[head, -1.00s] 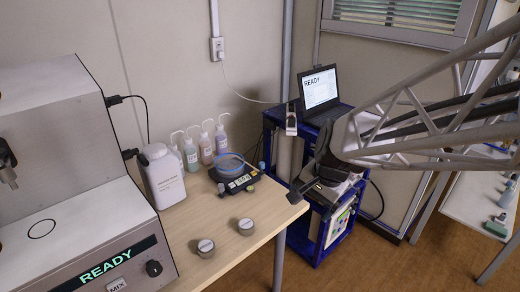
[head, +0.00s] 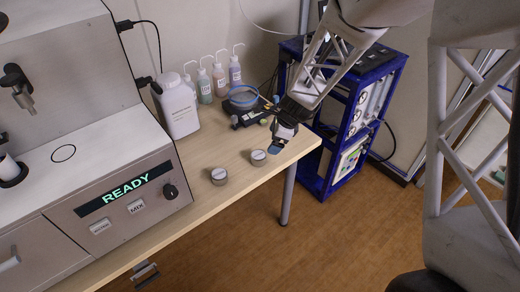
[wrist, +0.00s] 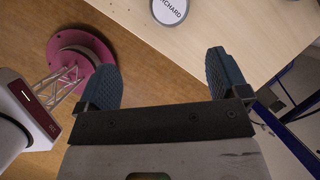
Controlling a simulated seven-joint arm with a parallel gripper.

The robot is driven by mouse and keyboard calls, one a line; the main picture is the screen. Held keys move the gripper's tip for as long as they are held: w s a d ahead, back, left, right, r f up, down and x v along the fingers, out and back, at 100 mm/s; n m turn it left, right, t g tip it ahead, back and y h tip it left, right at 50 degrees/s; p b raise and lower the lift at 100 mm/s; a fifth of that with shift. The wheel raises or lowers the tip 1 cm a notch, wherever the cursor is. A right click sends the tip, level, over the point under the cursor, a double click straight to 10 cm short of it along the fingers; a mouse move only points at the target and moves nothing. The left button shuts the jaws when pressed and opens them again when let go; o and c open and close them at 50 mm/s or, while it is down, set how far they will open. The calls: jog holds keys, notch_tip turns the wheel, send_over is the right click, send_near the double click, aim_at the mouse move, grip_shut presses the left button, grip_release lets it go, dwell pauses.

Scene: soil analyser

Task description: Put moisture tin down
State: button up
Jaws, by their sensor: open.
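Two small round metal tins with pale lids stand on the wooden table in the head view: one nearer the analyser (head: 219,177), one nearer the table's right edge (head: 258,157). My gripper (head: 279,146) is just right of the second tin, close to the table edge. In the wrist view my gripper (wrist: 165,75) has its two dark fingers spread wide with nothing between them. A labelled tin lid (wrist: 170,10) shows at the top of the wrist view, beyond the fingertips and cut by the frame edge. Its lettering is partly cut off.
The analyser (head: 120,205) showing READY stands at the left. A white bottle (head: 178,108), several wash bottles and a scale with a blue-rimmed dish (head: 243,97) line the back. A blue cart (head: 349,125) stands right of the table. The front tabletop is clear.

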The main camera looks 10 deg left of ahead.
aim_at(260, 155)
notch_tip(260, 155, down, 6)
jog(key=w+a+m, duration=0.2)
jog(key=shift+a+r, duration=0.2)
jog(key=shift+a, duration=0.1)
jog(key=shift+x, duration=1.3)
jog(key=shift+x, duration=2.6)
jog(key=shift+a+r, duration=0.1)
jog(key=shift+a, duration=0.05)
jog(key=c, duration=1.1)
